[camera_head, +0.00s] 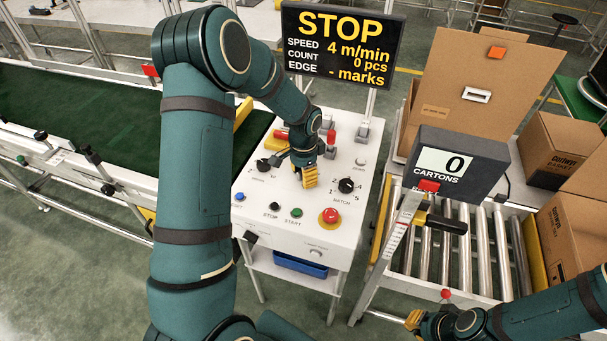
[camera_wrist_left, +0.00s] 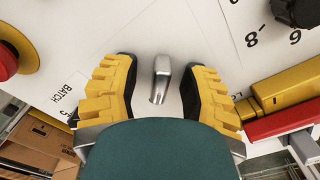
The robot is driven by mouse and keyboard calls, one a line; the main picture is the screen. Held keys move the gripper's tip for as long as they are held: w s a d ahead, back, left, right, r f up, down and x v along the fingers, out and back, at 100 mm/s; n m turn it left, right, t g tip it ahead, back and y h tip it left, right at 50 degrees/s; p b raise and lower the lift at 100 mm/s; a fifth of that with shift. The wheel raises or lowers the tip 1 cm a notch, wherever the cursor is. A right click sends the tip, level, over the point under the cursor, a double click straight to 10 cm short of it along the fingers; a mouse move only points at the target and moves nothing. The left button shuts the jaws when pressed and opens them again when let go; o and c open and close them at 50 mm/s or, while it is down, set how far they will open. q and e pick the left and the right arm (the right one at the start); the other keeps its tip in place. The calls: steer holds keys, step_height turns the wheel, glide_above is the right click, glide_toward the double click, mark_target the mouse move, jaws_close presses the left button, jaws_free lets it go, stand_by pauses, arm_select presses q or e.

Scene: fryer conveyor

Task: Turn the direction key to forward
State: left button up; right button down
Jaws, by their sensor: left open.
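The control panel (camera_head: 290,228) is white and carries several knobs and buttons. A small silver key-like lever (camera_wrist_left: 161,78) stands on it in the left wrist view; I take it to be the direction key, though its label is not in sight. My left gripper (camera_head: 304,172) reaches down over the panel and hides the lever in the head view. Its yellow fingers are open on either side of the lever, with visible gaps. My right gripper (camera_head: 420,322) is at the bottom right, away from the panel; its jaw opening is unclear.
A black knob marked BATCH (camera_head: 346,185) and a red stop button (camera_head: 330,216) are close to the left gripper. The display (camera_head: 341,45) reads STOP. A green conveyor (camera_head: 70,115) lies left, a roller track (camera_head: 460,250) and cartons right.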

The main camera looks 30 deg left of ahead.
arm_select(q)
jaws_close()
steer(key=shift+n, duration=0.4)
steer(key=n, duration=0.2)
steer(key=shift+n, duration=0.4)
steer(key=n, duration=0.3)
steer(key=shift+n, duration=0.3)
steer(key=n+p, duration=0.1)
steer(key=n, duration=0.4)
steer(key=shift+s, duration=0.1)
steer(key=n+p, duration=0.2)
steer(key=n, duration=0.3)
steer(key=shift+n, duration=0.4)
